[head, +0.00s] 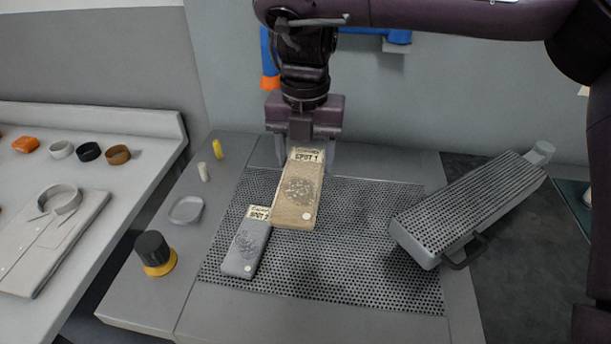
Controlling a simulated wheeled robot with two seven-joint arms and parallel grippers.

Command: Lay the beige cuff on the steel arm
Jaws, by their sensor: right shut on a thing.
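The beige cuff (296,200) has a dark speckled stain, a white dot and a paper label reading "SPOT 1" at its far end. My right gripper (307,158) points down and is shut on the labelled far end of the cuff. The cuff hangs over the perforated board and seems to be raised off it. The steel arm (470,207), a long perforated sleeve-shaped board, stands to the right of the cuff, slanting up to the right. Its top is bare. My left gripper is not in view.
A grey cuff (246,250) labelled "SPOT 2" lies on the perforated board (350,285). A black-and-yellow brush (155,252), a small dish (186,209) and two small sticks are at the left. A shirt (50,240) and rolled bands lie on the white counter.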

